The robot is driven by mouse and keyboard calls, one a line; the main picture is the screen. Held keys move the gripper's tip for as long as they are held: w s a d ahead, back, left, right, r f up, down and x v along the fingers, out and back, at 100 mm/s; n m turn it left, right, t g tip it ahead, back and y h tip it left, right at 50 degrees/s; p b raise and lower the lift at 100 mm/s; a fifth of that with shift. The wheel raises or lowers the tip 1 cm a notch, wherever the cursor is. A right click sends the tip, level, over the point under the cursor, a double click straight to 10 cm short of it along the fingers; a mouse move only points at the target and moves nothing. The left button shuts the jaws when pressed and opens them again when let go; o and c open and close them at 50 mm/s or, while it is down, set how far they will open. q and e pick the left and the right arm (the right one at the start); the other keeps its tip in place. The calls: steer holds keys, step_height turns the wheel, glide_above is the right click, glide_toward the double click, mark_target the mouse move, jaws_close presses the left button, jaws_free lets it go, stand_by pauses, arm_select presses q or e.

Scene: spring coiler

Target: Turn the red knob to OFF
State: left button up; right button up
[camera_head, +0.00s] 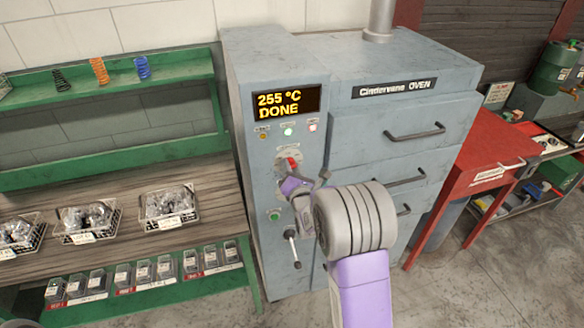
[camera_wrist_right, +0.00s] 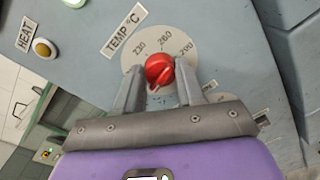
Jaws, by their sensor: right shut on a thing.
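The red knob (camera_head: 291,163) sits on a pale round dial on the front panel of the grey oven (camera_head: 400,150). In the right wrist view the red knob (camera_wrist_right: 159,69) is between the two fingers of my right gripper (camera_wrist_right: 160,82), which is shut on it. The dial (camera_wrist_right: 134,58) reads 230, 260 and another number at its top, under a TEMP °C label. The lower part of the dial is hidden by my gripper, and I cannot read an OFF mark. In the head view my right gripper (camera_head: 300,180) covers part of the panel. My left gripper is out of view.
The oven display (camera_head: 286,101) reads 255 °C DONE. A green button (camera_head: 274,215) and a lever (camera_head: 292,246) are below the knob. A green shelf bench (camera_head: 105,180) with wire trays stands left, a red table (camera_head: 484,160) right.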

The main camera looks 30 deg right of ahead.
stand_by(0.5)
steer(key=o, duration=1)
steer(key=shift+o, duration=0.2)
steer(key=v, duration=0.7)
steer(key=shift+s+p, duration=0.25)
steer(key=shift+p, duration=0.05)
